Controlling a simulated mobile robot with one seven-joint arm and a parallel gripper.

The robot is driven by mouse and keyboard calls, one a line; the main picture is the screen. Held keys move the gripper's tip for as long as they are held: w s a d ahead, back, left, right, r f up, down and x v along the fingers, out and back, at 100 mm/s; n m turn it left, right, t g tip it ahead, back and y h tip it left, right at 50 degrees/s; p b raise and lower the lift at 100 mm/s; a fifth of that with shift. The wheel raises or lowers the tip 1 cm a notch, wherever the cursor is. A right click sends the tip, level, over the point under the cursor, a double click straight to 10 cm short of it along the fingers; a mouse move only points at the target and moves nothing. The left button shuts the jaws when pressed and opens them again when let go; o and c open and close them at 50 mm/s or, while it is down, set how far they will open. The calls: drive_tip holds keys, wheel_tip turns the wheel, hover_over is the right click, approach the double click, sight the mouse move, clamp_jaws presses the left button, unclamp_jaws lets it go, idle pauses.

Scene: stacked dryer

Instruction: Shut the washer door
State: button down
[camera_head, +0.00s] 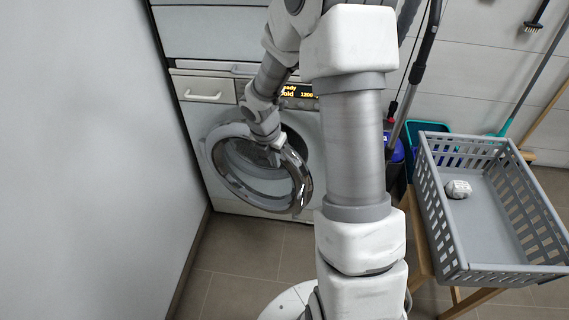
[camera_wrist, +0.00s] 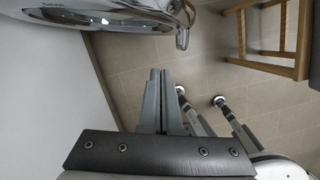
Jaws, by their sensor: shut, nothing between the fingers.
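The washer (camera_head: 218,102) is a white front-loader with a lit display. Its round door (camera_head: 236,195), a chrome ring with a clear middle, stands partly open, and the dark drum opening shows behind its right side. My gripper (camera_head: 275,160) is in front of the door's upper part in the head view. In the wrist view my gripper (camera_wrist: 160,72) has its two fingers together with nothing between them. The door (camera_wrist: 100,14) shows along the top there, with a latch piece (camera_wrist: 183,38) at its right end, beyond the fingertips. I cannot tell if the gripper touches the door.
A white wall (camera_head: 85,160) is close on the left. Mops and a teal bin (camera_head: 425,130) stand behind the basket. The tiled floor (camera_head: 240,260) before the washer is clear.

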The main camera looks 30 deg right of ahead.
sight(287, 168)
drive_tip(key=w+d+f+b, duration=0.1)
drive_tip(key=f, duration=0.2)
drive_tip(key=w+d+f+b, duration=0.1)
drive_tip(key=d+f+b, duration=0.1)
drive_tip(key=w+d+f+b, duration=0.1)
drive_tip(key=f, duration=0.2)
drive_tip(key=shift+w+d+f+b, duration=0.35)
drive_tip(key=shift+w+d, duration=0.05)
drive_tip(key=shift+w+d+r+p, duration=0.35)
drive_tip(key=shift+d+p, duration=0.15)
drive_tip(key=shift+p, duration=0.35)
drive_tip(key=w+d+n+p, duration=0.2)
drive_tip(key=w+d+p, duration=0.2)
drive_tip(key=d+p, duration=0.2)
drive_tip(key=shift+w+d+f+n+p, duration=0.15)
drive_tip(key=shift+w+f+n+p, duration=0.15)
drive_tip(key=shift+w+f, duration=0.05)
drive_tip(key=shift+s, duration=0.1)
